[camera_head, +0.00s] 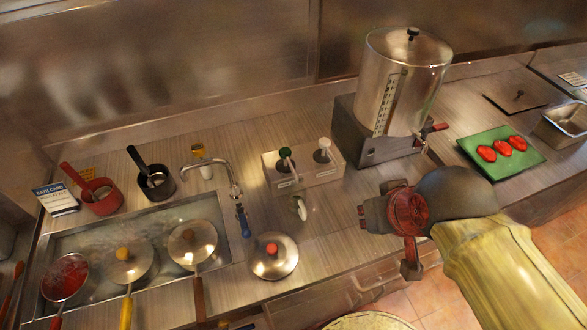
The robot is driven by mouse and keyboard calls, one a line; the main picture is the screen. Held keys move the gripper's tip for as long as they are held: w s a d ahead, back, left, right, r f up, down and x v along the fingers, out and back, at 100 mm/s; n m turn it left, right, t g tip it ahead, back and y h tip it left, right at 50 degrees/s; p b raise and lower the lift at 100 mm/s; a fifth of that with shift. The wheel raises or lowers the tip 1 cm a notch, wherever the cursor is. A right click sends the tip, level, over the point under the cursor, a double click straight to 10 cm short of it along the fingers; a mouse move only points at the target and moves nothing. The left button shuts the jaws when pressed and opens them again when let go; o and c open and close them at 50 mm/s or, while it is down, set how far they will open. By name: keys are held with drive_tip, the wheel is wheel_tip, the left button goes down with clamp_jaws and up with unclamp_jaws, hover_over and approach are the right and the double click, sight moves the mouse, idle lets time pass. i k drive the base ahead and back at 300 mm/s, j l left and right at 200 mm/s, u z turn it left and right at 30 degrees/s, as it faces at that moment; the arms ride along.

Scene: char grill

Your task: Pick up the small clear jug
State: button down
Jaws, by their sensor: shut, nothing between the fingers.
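I cannot clearly make out a small clear jug. A small pale object (299,208) on the steel counter, in front of the pump dispenser box, may be it, but it is too small to be sure. My gripper (364,217) is shut and empty. It reaches in from the right, points left, and appears to the right of the pale object with a gap between them.
The pump dispenser box (318,176) stands behind the pale object, and a large steel urn (375,85) behind my gripper. A domed lid (273,257) lies front left. Left are a sink well with pans (128,262), a faucet (235,180) and a green board (500,168) at right.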

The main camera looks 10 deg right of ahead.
sight(296, 193)
drive_tip(key=k+j+u, duration=0.55)
drive_tip(key=j, duration=0.15)
drive_tip(key=k+j+u, duration=0.1)
drive_tip(key=j+u, duration=0.2)
